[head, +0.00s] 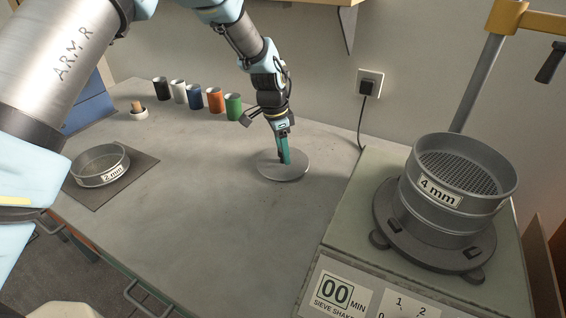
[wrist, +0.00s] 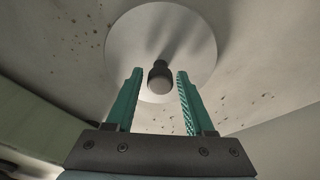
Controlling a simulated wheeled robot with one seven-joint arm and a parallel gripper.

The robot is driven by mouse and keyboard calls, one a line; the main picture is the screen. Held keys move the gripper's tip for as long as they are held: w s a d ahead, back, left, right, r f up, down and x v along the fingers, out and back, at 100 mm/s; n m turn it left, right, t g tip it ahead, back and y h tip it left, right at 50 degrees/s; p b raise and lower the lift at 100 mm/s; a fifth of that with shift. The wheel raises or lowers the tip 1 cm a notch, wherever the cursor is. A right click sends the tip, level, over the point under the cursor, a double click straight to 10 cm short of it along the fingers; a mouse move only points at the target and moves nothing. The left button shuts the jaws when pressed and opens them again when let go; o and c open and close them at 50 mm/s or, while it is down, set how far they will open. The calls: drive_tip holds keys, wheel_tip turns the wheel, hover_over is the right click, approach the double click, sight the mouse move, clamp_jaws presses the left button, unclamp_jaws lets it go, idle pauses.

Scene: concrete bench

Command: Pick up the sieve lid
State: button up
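The sieve lid (head: 290,172) is a flat grey disc lying on the bench behind the middle. It also shows in the wrist view (wrist: 190,40), with a dark knob (wrist: 160,78) at its centre. My gripper (head: 285,160) points down over the lid. In the wrist view its two green fingers (wrist: 158,84) are apart, one on each side of the knob with gaps between. Nothing is held. In the head view the fingers hide most of the knob.
A sieve stack marked 4 mm (head: 438,190) stands on the shaker (head: 420,240) at right. A 2 mm sieve (head: 85,176) sits on a dark mat (head: 128,183) at left. Several coloured cups (head: 195,97) line the back left. The front middle bench is clear.

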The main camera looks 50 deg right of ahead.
clamp_jaws()
idle(0.5)
